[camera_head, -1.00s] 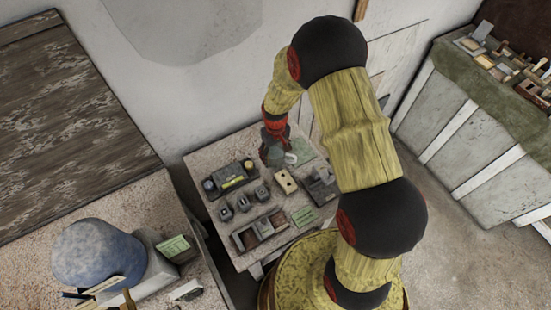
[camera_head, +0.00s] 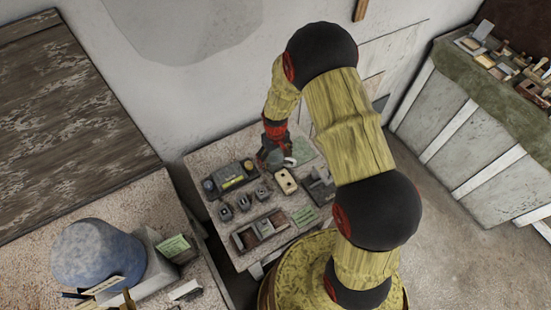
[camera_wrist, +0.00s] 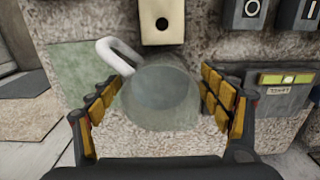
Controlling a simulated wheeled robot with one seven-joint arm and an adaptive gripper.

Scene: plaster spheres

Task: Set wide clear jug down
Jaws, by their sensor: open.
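The wide clear jug (camera_wrist: 160,105) is a greyish see-through vessel with a thick white handle (camera_wrist: 115,55) pointing up and left in the wrist view. It appears upright over the speckled tabletop, seen from above. My gripper (camera_wrist: 162,82) is open, with one row of orange-padded fingers on each side of the jug. I cannot tell whether either finger touches it. In the head view my gripper (camera_head: 272,155) is low over the far part of the small table (camera_head: 215,158). It hides most of the jug there; the white handle (camera_head: 290,161) shows at its right.
A cream block with a hole (camera_head: 286,181) stands close to the jug. A green sheet (camera_head: 304,149) lies beside it. A grey box with a yellow panel (camera_head: 232,181), several small grey blocks, a dark box (camera_head: 320,188) and a compartment tray (camera_head: 240,241) crowd the table. A wall is behind.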

